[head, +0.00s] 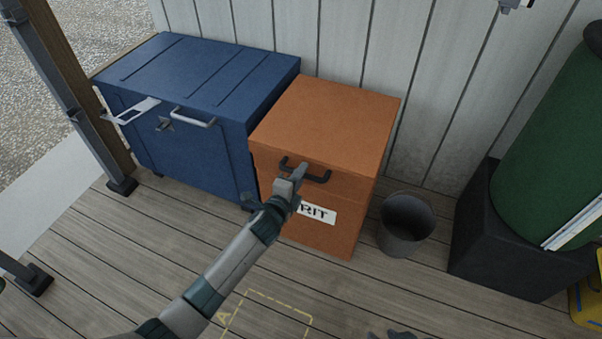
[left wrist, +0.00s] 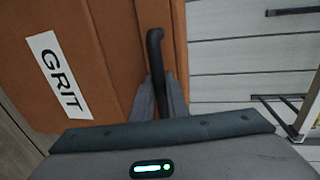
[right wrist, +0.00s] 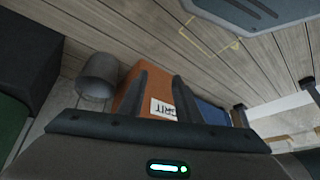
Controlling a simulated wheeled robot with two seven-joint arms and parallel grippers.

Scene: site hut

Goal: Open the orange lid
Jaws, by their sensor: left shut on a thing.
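The orange lid (head: 330,114) tops an orange grit box (head: 323,240) and looks closed, level on the box. A dark bar handle (head: 318,179) is on its front, above a white GRIT label; the handle also shows in the left wrist view (left wrist: 155,52). My left gripper (head: 297,173) is shut on the handle, with its fingers on either side of the bar. My right gripper (right wrist: 162,85) is open and empty in the right wrist view, its fingers apart, with the orange box beyond them.
A blue chest (head: 200,75) stands close at the left of the box. A grey bucket (head: 404,225) stands at its right, then a black block (head: 510,260) under a green barrel (head: 555,150). A panelled wall (head: 320,40) is behind. The plank floor in front is mostly clear.

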